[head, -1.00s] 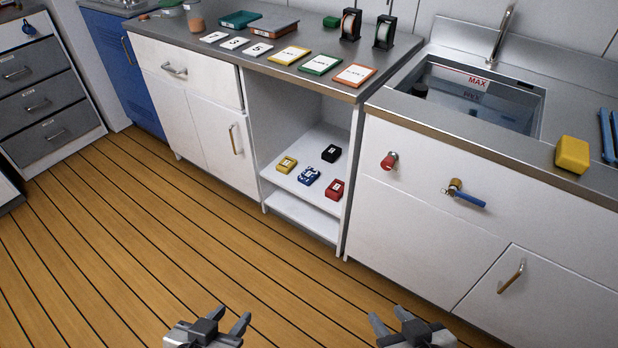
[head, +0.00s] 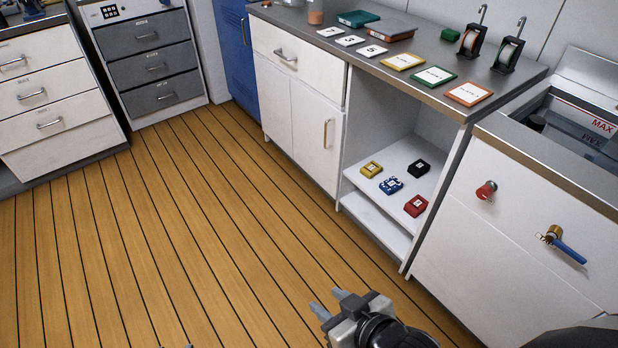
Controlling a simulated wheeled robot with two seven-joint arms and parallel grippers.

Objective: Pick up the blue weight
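The blue weight (head: 391,186) is a small block with a white label. It lies on the upper shelf of the open cabinet, between a yellow weight (head: 371,169), a black weight (head: 419,168) and a red weight (head: 416,206). My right gripper (head: 326,300) is at the bottom of the head view, in front of the cabinet and well short of the shelf. Its two fingers are apart with nothing between them. Of my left gripper, at most a sliver shows at the bottom edge, so its state is hidden.
The open cabinet's shelf (head: 390,158) has side walls and the counter (head: 440,105) above it. Cards, trays and two dispensers stand on the counter. A red knob (head: 486,190) and a blue-handled valve (head: 566,246) stick out at right. The wooden floor (head: 200,240) is clear.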

